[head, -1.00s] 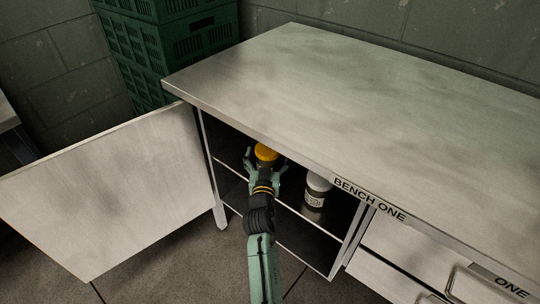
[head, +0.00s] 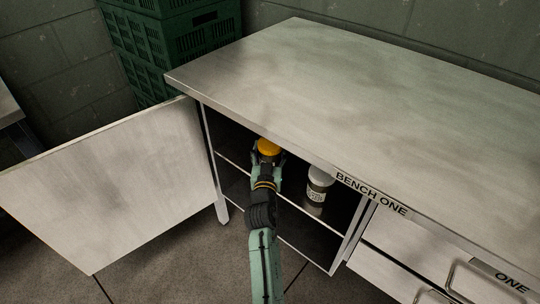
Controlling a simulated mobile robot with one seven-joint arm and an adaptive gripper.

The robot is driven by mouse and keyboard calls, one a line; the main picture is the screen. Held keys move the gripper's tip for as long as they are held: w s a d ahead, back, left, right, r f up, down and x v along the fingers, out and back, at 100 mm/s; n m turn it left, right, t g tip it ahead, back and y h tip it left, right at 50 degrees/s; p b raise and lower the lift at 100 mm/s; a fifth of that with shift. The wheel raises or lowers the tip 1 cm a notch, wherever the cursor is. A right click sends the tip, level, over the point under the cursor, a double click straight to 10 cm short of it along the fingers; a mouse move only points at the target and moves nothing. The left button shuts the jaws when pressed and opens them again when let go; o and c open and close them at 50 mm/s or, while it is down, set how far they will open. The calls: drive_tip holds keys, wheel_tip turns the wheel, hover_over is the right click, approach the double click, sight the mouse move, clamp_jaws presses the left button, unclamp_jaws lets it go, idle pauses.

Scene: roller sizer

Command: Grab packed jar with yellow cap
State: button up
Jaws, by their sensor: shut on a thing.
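The jar with the yellow cap (head: 268,147) is inside the open cupboard of the bench, above its middle shelf. Only its cap shows clearly; its body is hidden behind my gripper. My gripper (head: 267,158) reaches into the cupboard and is shut on this jar, with its fingers on either side just below the cap. I cannot tell whether the jar touches the shelf. A second jar with a pale cap and a white label (head: 318,184) stands upright on the shelf, to the right of my gripper.
The cupboard door (head: 115,185) stands wide open on the left. The bench top (head: 350,95) overhangs the cupboard and is bare. Drawers (head: 400,255) are on the right. Green crates (head: 175,45) are stacked behind the bench. The floor in front is clear.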

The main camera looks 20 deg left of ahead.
drive_tip(key=shift+c, duration=0.9)
drive_tip(key=shift+r, duration=0.1)
